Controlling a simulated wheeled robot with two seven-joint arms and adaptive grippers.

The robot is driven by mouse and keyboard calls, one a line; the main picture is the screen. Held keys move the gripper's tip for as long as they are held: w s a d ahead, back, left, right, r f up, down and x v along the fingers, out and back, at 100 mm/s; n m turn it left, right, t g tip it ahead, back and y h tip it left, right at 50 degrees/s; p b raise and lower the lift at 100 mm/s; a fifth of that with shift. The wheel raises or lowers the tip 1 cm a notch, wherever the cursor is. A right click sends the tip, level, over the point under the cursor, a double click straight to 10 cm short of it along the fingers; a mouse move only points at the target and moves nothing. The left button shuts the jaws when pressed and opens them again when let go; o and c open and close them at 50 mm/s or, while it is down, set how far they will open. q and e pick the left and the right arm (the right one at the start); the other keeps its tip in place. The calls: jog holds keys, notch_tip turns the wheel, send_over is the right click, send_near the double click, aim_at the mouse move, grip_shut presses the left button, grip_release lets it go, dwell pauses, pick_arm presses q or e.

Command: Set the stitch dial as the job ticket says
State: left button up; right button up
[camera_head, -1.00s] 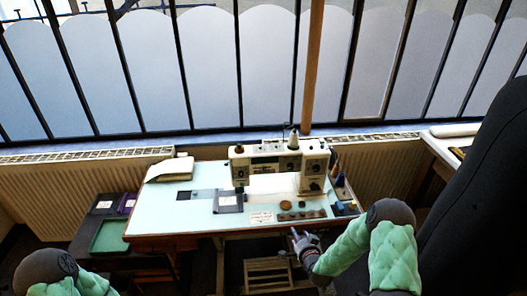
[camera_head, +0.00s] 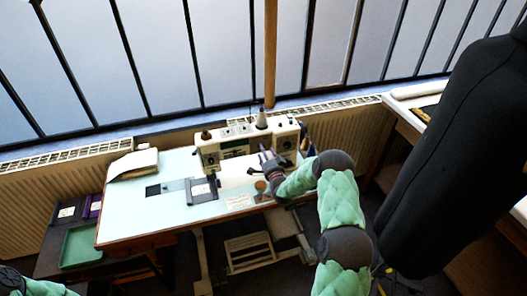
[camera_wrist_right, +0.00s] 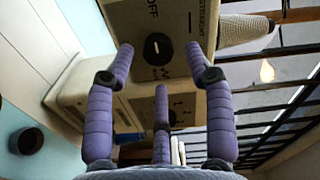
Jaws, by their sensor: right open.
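The cream sewing machine (camera_head: 235,150) stands at the back of the pale blue table. In the right wrist view, a black round dial (camera_wrist_right: 158,48) with a light mark sits on its cream face, with "OFF" and other partly cut-off lettering around it. A second dark knob (camera_wrist_right: 172,118) with small numbers sits lower, partly behind a finger. My right gripper (camera_head: 268,158) is at the machine's right front; its purple fingers (camera_wrist_right: 160,62) are spread and empty, facing the upper dial. A white card (camera_head: 240,202) lies on the table, its writing too small to read. My left gripper is out of view.
A dark square pad (camera_head: 202,190) lies before the machine. A green tray (camera_head: 82,245) is on the lower left surface. A black dress form (camera_head: 450,150) stands close to my right arm.

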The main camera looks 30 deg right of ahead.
jog(key=shift+x, duration=1.1)
grip_shut()
